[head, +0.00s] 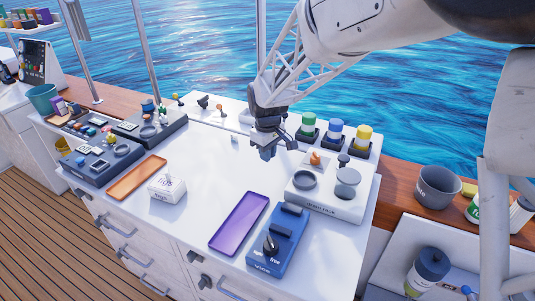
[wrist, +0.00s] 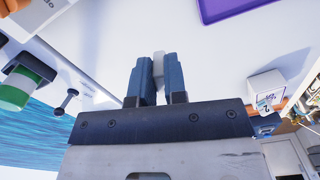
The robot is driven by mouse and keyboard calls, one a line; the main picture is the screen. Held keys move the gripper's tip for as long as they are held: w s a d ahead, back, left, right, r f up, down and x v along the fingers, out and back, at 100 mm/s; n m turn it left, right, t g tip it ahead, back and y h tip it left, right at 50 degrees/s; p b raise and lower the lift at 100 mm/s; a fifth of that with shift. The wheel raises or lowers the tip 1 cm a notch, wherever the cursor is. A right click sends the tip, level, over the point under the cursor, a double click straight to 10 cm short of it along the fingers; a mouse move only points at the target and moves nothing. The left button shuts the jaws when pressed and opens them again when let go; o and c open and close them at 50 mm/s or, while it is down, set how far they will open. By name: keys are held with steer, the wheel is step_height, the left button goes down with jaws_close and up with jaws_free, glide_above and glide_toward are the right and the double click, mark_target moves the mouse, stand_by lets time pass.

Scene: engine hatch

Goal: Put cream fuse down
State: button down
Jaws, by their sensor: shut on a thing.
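My gripper (head: 268,152) hangs over the back middle of the white counter (head: 205,220), pointing down. In the wrist view its two blue-grey fingers (wrist: 158,78) are shut on a small pale block, the cream fuse (wrist: 158,64), whose end shows between the fingertips. In the head view the fingers hide the fuse. The fuse appears held above the counter; its exact height cannot be told. A small pale upright piece (head: 234,139) shows left of my gripper; I cannot tell what it is.
A purple tray (head: 240,224) and an orange tray (head: 137,179) lie on the counter, with a white labelled box (head: 167,188) between them. A blue switch box (head: 278,240) stands in front. A white panel with round parts (head: 326,192) is at right. Colored-capped jars stand behind. The middle is clear.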

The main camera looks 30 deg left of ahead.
stand_by(0.5)
steer(key=s+a+r+n, duration=0.1)
steer(key=s+a+r, duration=0.1)
steer(key=s+a, duration=0.9)
steer(key=r+n, duration=0.1)
steer(key=n, duration=0.1)
glide_above(171, 190)
steer(key=shift+s+r, duration=0.15)
steer(key=shift+r, duration=0.05)
steer(key=shift+f, duration=0.1)
steer(key=shift+d+f, duration=0.1)
steer(key=shift+f, duration=1.85)
steer(key=shift+f, duration=0.1)
steer(key=shift+f, duration=1.9)
steer(key=shift+f, duration=0.1)
